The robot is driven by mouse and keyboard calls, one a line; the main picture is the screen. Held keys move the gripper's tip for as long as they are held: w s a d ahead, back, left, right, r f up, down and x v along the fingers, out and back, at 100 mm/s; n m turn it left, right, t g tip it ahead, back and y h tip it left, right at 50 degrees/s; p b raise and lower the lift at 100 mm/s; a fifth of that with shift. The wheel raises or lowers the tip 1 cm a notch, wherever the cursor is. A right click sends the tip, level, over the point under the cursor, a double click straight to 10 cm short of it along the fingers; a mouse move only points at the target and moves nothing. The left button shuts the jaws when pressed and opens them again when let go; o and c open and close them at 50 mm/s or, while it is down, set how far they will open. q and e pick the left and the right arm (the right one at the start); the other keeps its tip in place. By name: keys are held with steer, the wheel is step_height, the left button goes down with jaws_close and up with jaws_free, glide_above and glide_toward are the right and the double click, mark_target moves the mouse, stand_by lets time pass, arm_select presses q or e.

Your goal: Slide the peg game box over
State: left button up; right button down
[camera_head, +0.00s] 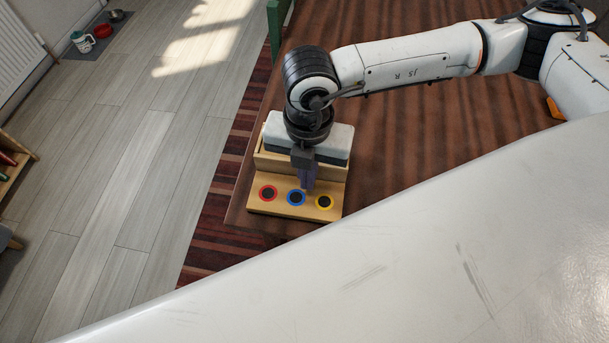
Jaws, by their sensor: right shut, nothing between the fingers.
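The peg game box (279,208) is a light wooden box at the left front corner of the brown table. Its low front ledge has three ringed dark holes: red (268,193), blue (296,197) and yellow (324,202). A raised wooden part stands behind the ledge, partly hidden by my right gripper. My right gripper (307,187) points down over the box, its fingertips shut and empty just behind the blue and yellow rings. I cannot tell whether the tips touch the wood. My left gripper is out of view.
The brown table (400,130) is mostly clear to the right of the box. The table's left edge is close to the box, with a striped rug (215,230) and grey floor beyond. A green object (276,25) stands at the back. A large white surface covers the foreground.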

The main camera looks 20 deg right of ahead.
steer(key=shift+w+d, duration=0.4)
steer(key=shift+w, duration=0.15)
